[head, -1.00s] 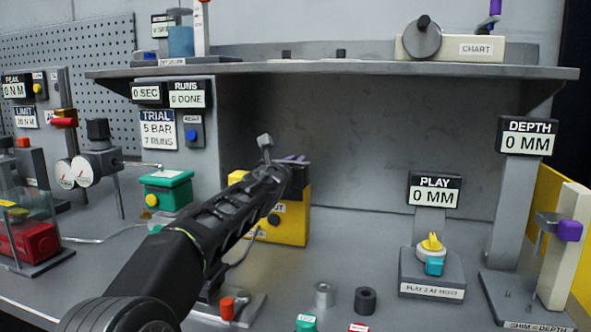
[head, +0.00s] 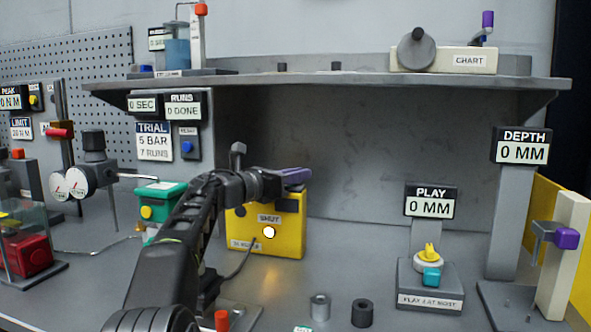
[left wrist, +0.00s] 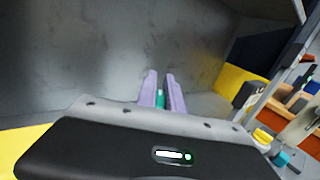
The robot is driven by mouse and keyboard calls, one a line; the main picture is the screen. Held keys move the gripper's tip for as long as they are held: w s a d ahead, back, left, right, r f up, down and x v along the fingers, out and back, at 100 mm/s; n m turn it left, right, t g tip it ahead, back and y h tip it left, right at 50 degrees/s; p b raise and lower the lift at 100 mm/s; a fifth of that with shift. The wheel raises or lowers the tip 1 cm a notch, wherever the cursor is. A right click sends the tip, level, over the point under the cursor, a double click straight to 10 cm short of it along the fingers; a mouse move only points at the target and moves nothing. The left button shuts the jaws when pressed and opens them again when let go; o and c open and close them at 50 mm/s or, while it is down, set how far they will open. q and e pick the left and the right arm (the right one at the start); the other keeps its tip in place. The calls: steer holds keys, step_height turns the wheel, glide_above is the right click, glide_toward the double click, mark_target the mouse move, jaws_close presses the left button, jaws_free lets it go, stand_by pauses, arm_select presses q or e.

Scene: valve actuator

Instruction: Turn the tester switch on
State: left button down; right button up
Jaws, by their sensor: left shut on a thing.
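A yellow box (head: 292,243) labelled SHUT stands on the bench under the shelf; its lower label is too blurred to read. A round white lamp (head: 269,232) on its front looks bright. My left gripper (head: 298,175) is at the box's top edge, with its purple fingers pointing right. In the left wrist view the fingers (left wrist: 161,80) are close together, with a small green piece (left wrist: 160,99) between them. I cannot tell whether this piece is the tester switch; no switch is clearly visible, and my arm hides the box's left part. My right gripper is out of view.
A shelf (head: 330,85) overhangs the box. A green box (head: 158,195) stands to the left. The PLAY stand (head: 430,285) and DEPTH stand (head: 545,295) are to the right. Two small cylinders, grey (head: 320,306) and black (head: 362,312), stand in front.

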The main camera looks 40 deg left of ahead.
arm_select(q)
steer(key=shift+d+r+m+g+h+p, duration=0.15)
steer(key=shift+m+h+p, duration=0.25)
steer(key=shift+h+p, duration=0.2)
steer(key=shift+a+r+m+g+h+p, duration=0.1)
steer(key=shift+m+g+h+p, duration=0.05)
steer(key=shift+m+h+p, duration=0.4)
steer(key=shift+s+d+f+h, duration=0.1)
steer(key=shift+d+f+h, duration=0.05)
steer(key=shift+h, duration=0.2)
steer(key=c, duration=1.5)
jaws_free()
steer(key=shift+f, duration=0.1)
steer(key=shift+o, duration=0.2)
steer(key=v, duration=0.7)
steer(key=shift+s+b, duration=0.3)
